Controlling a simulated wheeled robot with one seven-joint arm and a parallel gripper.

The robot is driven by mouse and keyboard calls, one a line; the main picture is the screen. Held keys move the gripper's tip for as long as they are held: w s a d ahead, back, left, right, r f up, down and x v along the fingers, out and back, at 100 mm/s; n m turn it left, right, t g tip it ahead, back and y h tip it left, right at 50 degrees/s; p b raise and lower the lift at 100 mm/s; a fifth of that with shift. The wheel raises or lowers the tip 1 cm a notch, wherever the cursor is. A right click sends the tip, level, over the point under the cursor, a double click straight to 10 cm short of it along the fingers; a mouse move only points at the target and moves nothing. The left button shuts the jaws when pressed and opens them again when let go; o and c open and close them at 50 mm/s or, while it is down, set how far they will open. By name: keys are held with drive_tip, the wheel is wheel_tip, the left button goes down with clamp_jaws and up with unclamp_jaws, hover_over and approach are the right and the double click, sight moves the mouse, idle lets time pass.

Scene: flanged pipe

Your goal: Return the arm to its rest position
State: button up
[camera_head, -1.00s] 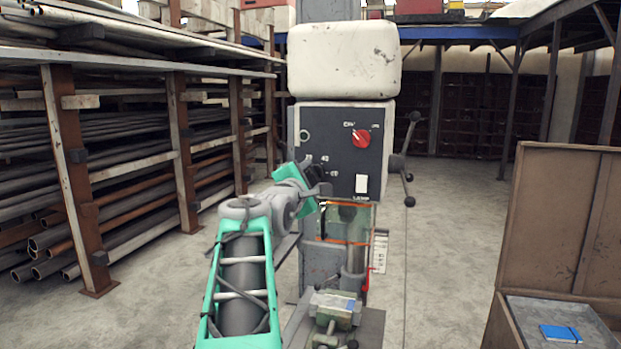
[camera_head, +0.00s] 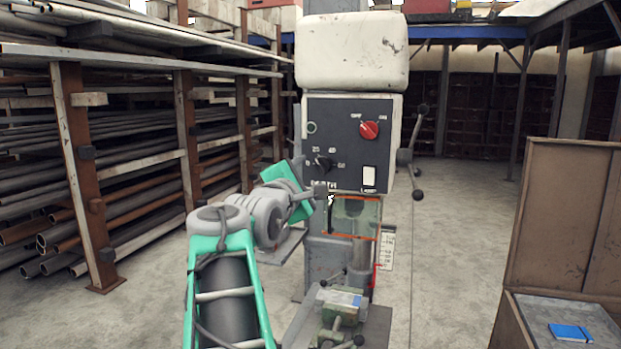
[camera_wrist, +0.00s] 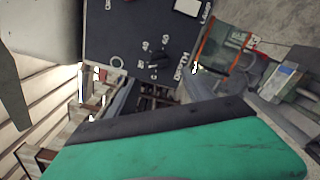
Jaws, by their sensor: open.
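My arm (camera_head: 222,290), with a green frame around dark grey links, reaches up from the lower left of the head view. My gripper (camera_head: 318,191) is at its far end, in front of the lower left of the drill press panel (camera_head: 346,130). It is open, and I see nothing held in it. It looks close to the panel's black depth dial (camera_head: 322,163), but I cannot tell the gap. In the wrist view, a green and black part of mine fills the bottom, and the panel (camera_wrist: 125,30) appears tilted above it; the fingertips do not show clearly there.
The drill press carries a red switch knob (camera_head: 369,130), a side handle (camera_head: 417,150) and a clear guard (camera_head: 352,215). A vise (camera_head: 338,308) sits below. Pipe racks (camera_head: 130,150) line the left. A brown crate (camera_head: 570,220) with a blue booklet (camera_head: 570,332) stands at right.

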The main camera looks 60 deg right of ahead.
idle(0.3)
drive_tip(key=w+a+f+m+y, duration=0.2)
drive_tip(key=a+f+m+y, duration=0.3)
drive_tip(key=f, duration=0.5)
drive_tip(key=w+a+f+m+y, duration=0.1)
drive_tip(key=a+f+m+y, duration=0.1)
drive_tip(key=a+f+m, duration=0.5)
drive_tip(key=w+a+f+m+y, duration=0.15)
drive_tip(key=f+m+y, duration=0.3)
drive_tip(key=f, duration=0.75)
drive_tip(key=a+f+n+y, duration=0.3)
drive_tip(key=a+f, duration=0.3)
drive_tip(key=a, duration=0.7)
drive_tip(key=a+f+n+y, duration=0.25)
drive_tip(key=a+f, duration=0.35)
drive_tip(key=a, duration=0.8)
drive_tip(key=w+a+r+n, duration=0.1)
drive_tip(key=w+a+n, duration=0.1)
drive_tip(key=a, duration=0.7)
drive_tip(key=shift+n+y, duration=0.4)
drive_tip(key=shift+n, duration=0.3)
